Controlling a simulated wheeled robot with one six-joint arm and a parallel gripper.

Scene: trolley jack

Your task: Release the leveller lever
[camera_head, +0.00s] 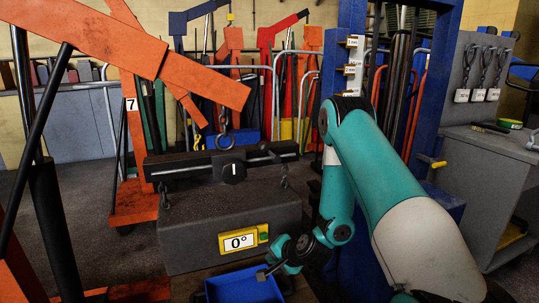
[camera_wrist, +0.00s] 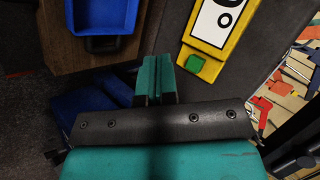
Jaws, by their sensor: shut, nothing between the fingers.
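The leveller (camera_head: 190,165) is a dark horizontal bar above a dark grey block (camera_head: 190,235), with a chain hanging at each end. At its middle is a round black knob (camera_head: 233,172) with an upright white mark. A thin rod runs along the bar. I cannot tell which part is the lever. A yellow gauge (camera_head: 239,241) reading 0° is on the block's front; it also shows in the wrist view (camera_wrist: 210,32) with its green button. My gripper (camera_head: 264,273) is shut and empty, low in front of the block and below the leveller. Its teal fingers show in the wrist view (camera_wrist: 155,80).
An orange crane arm (camera_head: 130,52) crosses the upper left. A blue post (camera_head: 345,60) stands behind my arm. A grey bench (camera_head: 490,150) is at right.

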